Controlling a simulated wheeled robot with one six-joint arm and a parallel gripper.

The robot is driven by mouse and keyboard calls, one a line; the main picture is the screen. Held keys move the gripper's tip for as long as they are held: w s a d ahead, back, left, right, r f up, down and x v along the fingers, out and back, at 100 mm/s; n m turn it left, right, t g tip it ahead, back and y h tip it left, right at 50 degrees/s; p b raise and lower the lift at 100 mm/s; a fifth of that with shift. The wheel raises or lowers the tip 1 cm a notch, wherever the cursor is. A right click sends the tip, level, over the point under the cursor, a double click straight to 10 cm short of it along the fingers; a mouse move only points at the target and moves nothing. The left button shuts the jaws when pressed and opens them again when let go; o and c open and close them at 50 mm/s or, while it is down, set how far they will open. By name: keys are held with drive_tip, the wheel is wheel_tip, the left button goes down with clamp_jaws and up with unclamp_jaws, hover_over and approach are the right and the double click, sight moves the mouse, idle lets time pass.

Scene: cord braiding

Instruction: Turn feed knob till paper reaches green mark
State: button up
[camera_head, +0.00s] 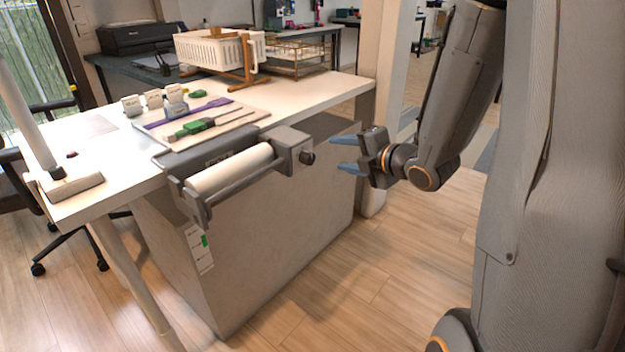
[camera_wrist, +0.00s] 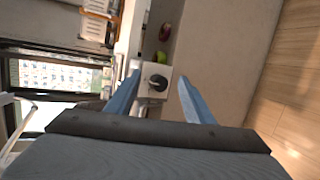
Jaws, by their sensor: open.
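The feed knob (camera_head: 307,157) is a small dark knob on the grey end block of the paper feeder at the table's front edge. It also shows in the wrist view (camera_wrist: 158,83), between and beyond my fingers. A white paper roll (camera_head: 230,169) lies in the feeder's bracket. A green mark (camera_head: 204,240) sits on a white strip (camera_head: 199,250) on the panel below the roll. I cannot tell where the paper's end is. My gripper (camera_head: 346,154) is open and empty, with blue fingers pointing at the knob, a short gap to its right.
A pillar (camera_head: 378,100) stands behind my gripper. The floor below my gripper is clear.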

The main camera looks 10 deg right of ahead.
sight(312, 160)
drive_tip(key=w+a+f+n+y+b, duration=0.1)
drive_tip(key=w+a+n+y+b, duration=0.1)
drive_tip(key=b, duration=0.1)
drive_tip(key=w+a+f+n+t+y+b, duration=0.1)
drive_tip(key=w+a+f+n+b, duration=0.1)
drive_tip(key=n+b, duration=0.1)
drive_tip(key=w+a+f+n+y+b, duration=0.1)
drive_tip(key=w+a+n+y+b, duration=0.1)
drive_tip(key=n+b, duration=0.1)
drive_tip(key=shift+f+t+y, duration=0.3)
idle(0.3)
drive_tip(key=c, duration=1)
